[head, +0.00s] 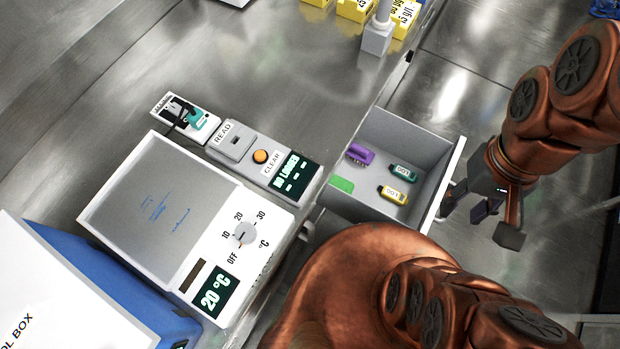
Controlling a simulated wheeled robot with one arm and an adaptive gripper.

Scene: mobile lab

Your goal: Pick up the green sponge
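A flat, bright green piece that looks like the green sponge (343,185) lies in the open grey drawer (435,195), in the corner by the bench front. Its lower edge is close to or behind the drawer wall. My gripper (480,222) hangs outside the drawer, to the right of its front panel. Its dark fingers are spread apart with nothing seen between them. It is well apart from the green piece.
The drawer also holds a purple object (360,154), a teal-labelled bottle (403,172) and a yellow bottle (394,195). On the bench stand a hot plate (165,210), a reader box (262,158) and a blue-and-white tool box (90,290). Yellow boxes (355,9) are at the top.

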